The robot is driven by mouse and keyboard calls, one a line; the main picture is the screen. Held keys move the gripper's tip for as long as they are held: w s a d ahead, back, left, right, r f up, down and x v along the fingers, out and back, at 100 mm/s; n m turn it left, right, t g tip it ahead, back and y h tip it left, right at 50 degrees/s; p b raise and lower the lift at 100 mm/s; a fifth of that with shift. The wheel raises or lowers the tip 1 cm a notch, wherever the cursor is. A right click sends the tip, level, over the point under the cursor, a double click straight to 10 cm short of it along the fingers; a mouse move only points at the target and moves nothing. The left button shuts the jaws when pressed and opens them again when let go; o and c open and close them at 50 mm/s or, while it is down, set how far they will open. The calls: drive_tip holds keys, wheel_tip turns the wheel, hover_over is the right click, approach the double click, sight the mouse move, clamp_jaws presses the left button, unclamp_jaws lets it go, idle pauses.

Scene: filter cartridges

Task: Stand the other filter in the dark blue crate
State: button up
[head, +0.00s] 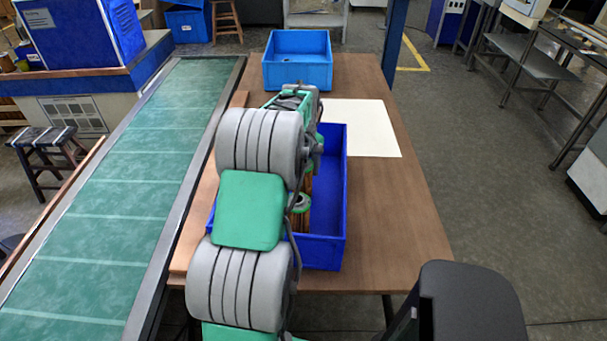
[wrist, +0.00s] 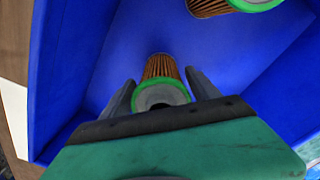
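A pleated brown filter with a green end ring (wrist: 162,91) is between my gripper's two fingers (wrist: 160,86) in the wrist view. A second filter (wrist: 208,8) is in the crate at the upper right of the wrist view, partly cut off. In the head view my arm hides the gripper and much of the crate; one filter's green ring (head: 301,201) shows beside the arm.
The crate stands on a brown wooden table (head: 400,220). A white sheet (head: 368,130) lies to its right, and a light blue crate (head: 297,76) stands at the back. A green conveyor (head: 130,180) runs along the left. The table's right side is clear.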

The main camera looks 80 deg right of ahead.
drive_tip(key=shift+o, duration=0.9)
wheel_tip(320, 180, up, 12)
drive_tip(key=shift+r+b, duration=0.2)
drive_tip(key=shift+b, duration=0.15)
drive_tip(key=w+a+r+n+t+h, duration=0.1)
drive_tip(key=w+a+n, duration=0.1)
drive_tip(key=w+a, duration=1.05)
drive_tip(key=w+a+r+n, duration=0.2)
drive_tip(key=w+a, duration=0.9)
drive_tip(key=w, duration=0.2)
drive_tip(key=s+a+f+n+t, duration=0.1)
drive_tip(key=a+f, duration=0.2)
drive_tip(key=a, duration=1.2)
drive_tip(key=s+a+f+n+t+y, duration=0.1)
drive_tip(key=a+f+n, duration=0.1)
drive_tip(key=a, duration=1.4)
drive_tip(key=shift+f+n, duration=0.3)
drive_tip(key=shift+f, duration=0.5)
drive_tip(key=shift+a+r, duration=0.1)
